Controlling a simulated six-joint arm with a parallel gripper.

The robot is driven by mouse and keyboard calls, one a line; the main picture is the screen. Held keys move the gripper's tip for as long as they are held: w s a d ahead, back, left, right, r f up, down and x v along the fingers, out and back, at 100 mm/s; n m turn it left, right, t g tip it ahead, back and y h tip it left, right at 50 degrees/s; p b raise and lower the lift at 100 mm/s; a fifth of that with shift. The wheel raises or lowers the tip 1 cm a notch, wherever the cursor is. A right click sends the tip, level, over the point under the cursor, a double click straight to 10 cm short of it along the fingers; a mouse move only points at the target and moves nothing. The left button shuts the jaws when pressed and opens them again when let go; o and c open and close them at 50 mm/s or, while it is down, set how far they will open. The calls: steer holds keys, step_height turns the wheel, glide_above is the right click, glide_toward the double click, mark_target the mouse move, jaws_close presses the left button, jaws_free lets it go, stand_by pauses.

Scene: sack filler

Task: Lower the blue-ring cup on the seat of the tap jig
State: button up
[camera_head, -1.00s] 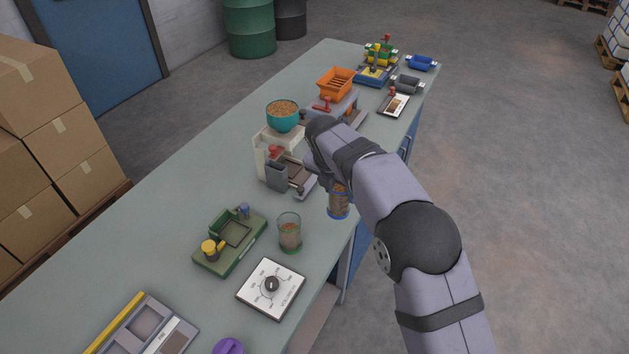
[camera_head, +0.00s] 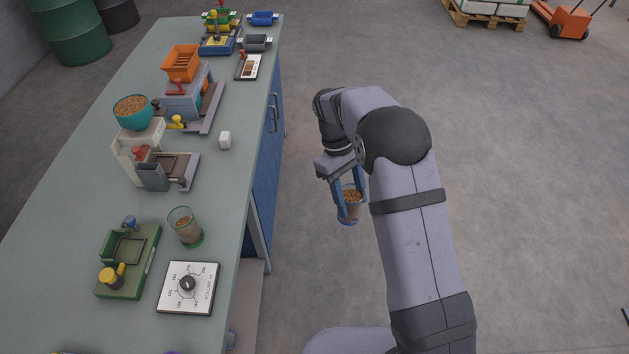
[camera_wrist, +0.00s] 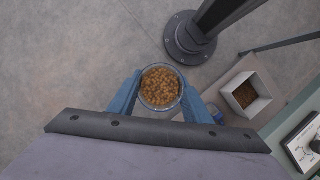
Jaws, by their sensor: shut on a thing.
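The blue-ring cup (camera_head: 348,217) is clear, holds brown pellets and has a blue band near its base. My gripper (camera_head: 351,199) is shut on it, with a blue finger on each side. The cup hangs roughly upright over the floor, right of the bench. In the wrist view the cup (camera_wrist: 161,88) shows from above, its round mouth between the fingers. A green fixture (camera_head: 146,271) with a square recess and yellow and blue knobs sits on the bench, left of the gripper. I cannot tell for sure whether it is the tap jig. Its recess looks empty.
A green-ring cup (camera_head: 185,228) with pellets stands beside the green fixture, near a dial plate (camera_head: 199,299). Behind are a white dispenser with a teal bowl (camera_head: 133,117), a small white block (camera_head: 225,140) and an orange bin (camera_head: 180,63). A square pellet-holding box (camera_wrist: 232,88) shows in the wrist view.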

steer(key=s+d+m+g+y, duration=0.1)
steer(key=s+d+m+y, duration=0.1)
steer(key=s+d+m, duration=0.3)
steer(key=w+a+r+m+t+y+p, duration=0.1)
steer(key=a+r+m+y+p, duration=0.15)
steer(key=a+m, duration=0.6)
steer(key=w+a+r+m+t+y+p, duration=0.1)
steer(key=w+a+r+m+p, duration=0.2)
steer(key=a, duration=1)
steer(key=a+r+m+t+y+p, duration=0.15)
steer(key=a+r+m, duration=0.25)
steer(key=a+m, duration=0.5)
steer(key=s+a+r+p, duration=0.1)
steer(key=s+a+p, duration=0.2)
steer(key=a, duration=1.2)
steer(key=s+a+p, duration=0.4)
steer(key=s+a, duration=0.5)
steer(key=a, duration=0.5)
steer(key=shift+s+a+r+t, duration=0.15)
steer(key=shift+a+r+t, duration=0.2)
steer(key=shift+a+r, duration=0.05)
steer(key=shift+f, duration=0.2)
